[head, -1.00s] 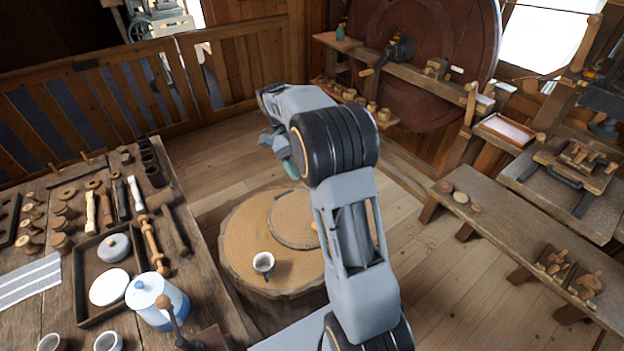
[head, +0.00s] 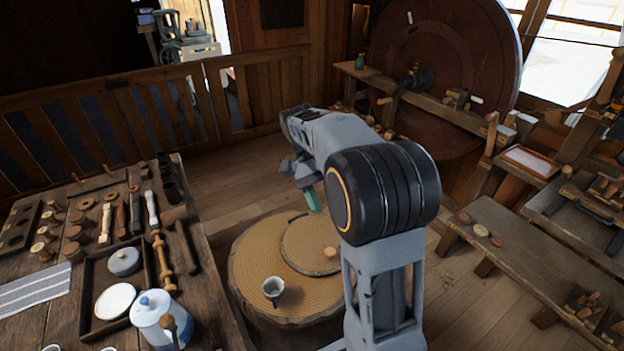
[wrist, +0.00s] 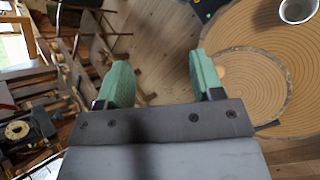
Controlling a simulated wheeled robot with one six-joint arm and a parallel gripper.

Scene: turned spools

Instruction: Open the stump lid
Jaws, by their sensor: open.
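The stump (head: 250,275) is a wide round wooden block on the floor, its top showing growth rings. The stump lid (head: 300,252) is a round wooden disc lying flat and shut on its top, with a small wooden knob (head: 330,253) on the right side. In the wrist view the lid (wrist: 255,85) is at the right, partly behind the right finger. A small cup (head: 273,289) stands on the stump left of the lid. My gripper (head: 308,185) is raised above the far side of the stump, apart from the lid. In the wrist view its green fingers (wrist: 158,80) are spread and empty.
A workbench (head: 205,290) at the left holds turned parts, a tray (head: 88,300) and a blue-white pot (head: 160,318). A low bench (head: 530,255) stands at the right. A big wheel (head: 440,60) stands behind.

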